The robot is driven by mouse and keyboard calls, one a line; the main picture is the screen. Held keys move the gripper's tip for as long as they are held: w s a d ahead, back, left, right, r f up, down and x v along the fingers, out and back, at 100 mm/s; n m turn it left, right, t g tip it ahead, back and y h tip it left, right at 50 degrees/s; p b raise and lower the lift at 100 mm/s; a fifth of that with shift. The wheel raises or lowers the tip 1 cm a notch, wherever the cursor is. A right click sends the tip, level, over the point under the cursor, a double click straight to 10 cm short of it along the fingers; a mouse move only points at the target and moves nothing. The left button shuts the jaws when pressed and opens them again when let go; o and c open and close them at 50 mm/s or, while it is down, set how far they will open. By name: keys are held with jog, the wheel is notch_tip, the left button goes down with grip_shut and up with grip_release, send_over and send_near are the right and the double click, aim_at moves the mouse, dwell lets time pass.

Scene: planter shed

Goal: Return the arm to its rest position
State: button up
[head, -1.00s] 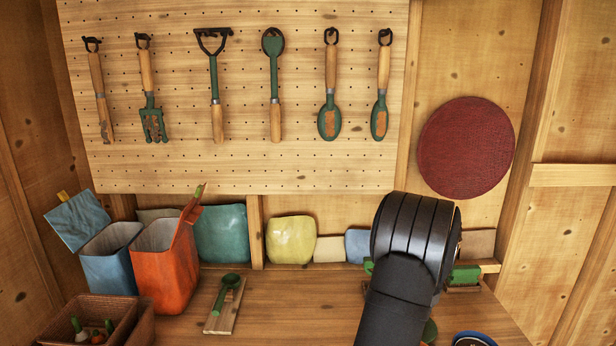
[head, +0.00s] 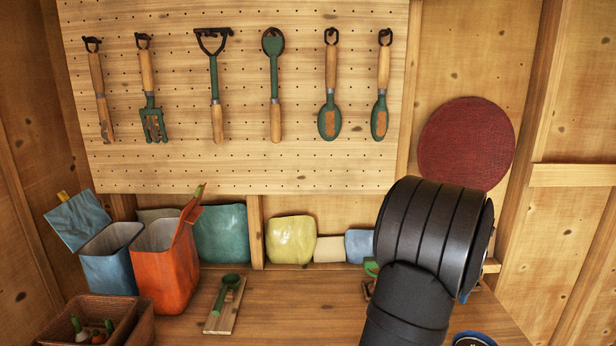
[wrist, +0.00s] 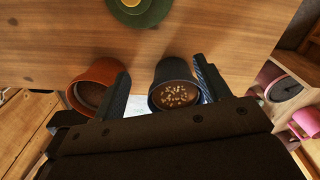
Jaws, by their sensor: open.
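My black arm (head: 430,235) rises from the lower edge of the head view, right of centre, in front of the bench. Its wide ribbed link hides what is behind it, and my gripper cannot be made out there. In the wrist view my gripper (wrist: 160,68) is open, its two dark fingers well apart. A black pot (wrist: 172,72) with pale seeds on dark soil shows between and beyond the fingers. An orange pot (wrist: 90,80) with dark soil shows beside the left finger. I see nothing held.
On the bench (head: 300,305) stand a blue bag (head: 108,262), an orange bag (head: 165,270) and a brown crate (head: 130,320) at the left. A green scoop (head: 226,288) lies on a small board. Several tools hang on the pegboard (head: 240,170). The bench middle is mostly clear.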

jog(key=s+d+r+m, duration=0.2)
jog(key=s+d+m, duration=0.15)
jog(key=s, duration=0.65)
jog(key=shift+n, duration=0.25)
jog(key=f, duration=0.4)
jog(key=shift+w+d+f, duration=0.15)
jog(key=shift+w+f, duration=0.05)
jog(key=shift+f, duration=0.2)
jog(key=shift+r, duration=1)
jog(key=shift+f, duration=0.25)
jog(key=w+a+n, duration=0.2)
jog(key=w+a, duration=0.1)
jog(key=w, duration=0.3)
jog(key=w+a+n, duration=0.2)
jog(key=w, duration=0.5)
jog(key=shift+a, duration=0.4)
jog(key=shift+r, duration=0.15)
